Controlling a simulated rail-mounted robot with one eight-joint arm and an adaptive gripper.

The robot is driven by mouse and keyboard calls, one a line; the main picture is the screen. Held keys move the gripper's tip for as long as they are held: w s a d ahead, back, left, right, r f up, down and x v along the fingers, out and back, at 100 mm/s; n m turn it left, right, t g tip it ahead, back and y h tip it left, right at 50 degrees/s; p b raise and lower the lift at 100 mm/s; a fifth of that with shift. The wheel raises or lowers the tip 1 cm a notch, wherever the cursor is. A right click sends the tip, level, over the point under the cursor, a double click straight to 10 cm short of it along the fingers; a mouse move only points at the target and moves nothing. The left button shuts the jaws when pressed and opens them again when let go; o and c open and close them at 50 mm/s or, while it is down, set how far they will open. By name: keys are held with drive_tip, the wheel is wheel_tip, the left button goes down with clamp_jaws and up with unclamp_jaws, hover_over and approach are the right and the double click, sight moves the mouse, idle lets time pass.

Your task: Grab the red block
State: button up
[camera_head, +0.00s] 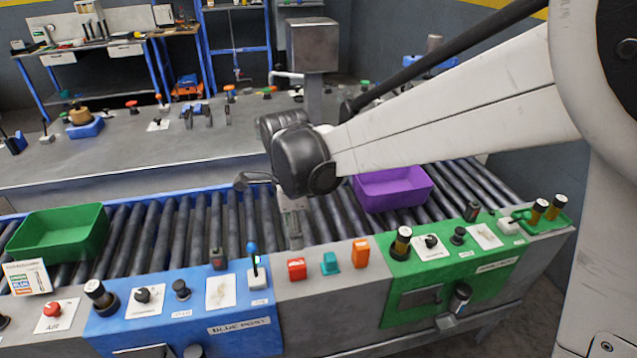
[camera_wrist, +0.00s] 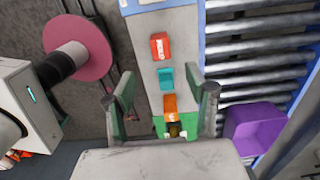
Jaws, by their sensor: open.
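The red block (camera_head: 297,269) stands on the grey middle panel at the front of the conveyor, left of the teal block (camera_head: 330,263) and the orange block (camera_head: 360,253). In the wrist view the red block (camera_wrist: 160,46) is the farthest up the panel, beyond the fingertips. My gripper (camera_wrist: 168,86) is open and empty, with its two fingers spread either side of the row of blocks in that view. The orange block (camera_wrist: 170,104) and teal block (camera_wrist: 165,77) show between the fingers. In the head view my gripper is mostly hidden behind the dark wrist.
A green bin (camera_head: 60,232) and a purple bin (camera_head: 392,188) sit on the roller conveyor (camera_head: 180,222). Blue (camera_head: 190,325) and green (camera_head: 455,262) control panels with upright knobs and levers flank the blocks. A blue-topped lever (camera_head: 254,262) stands left of the red block.

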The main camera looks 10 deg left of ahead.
sight(297, 263)
wheel_tip(297, 263, down, 13)
drive_tip(key=shift+w+d+r+b, duration=0.1)
drive_tip(key=shift+r+b, duration=0.05)
drive_tip(key=shift+b, duration=0.35)
drive_tip(key=c, duration=1.2)
drive_tip(key=shift+r, duration=0.1)
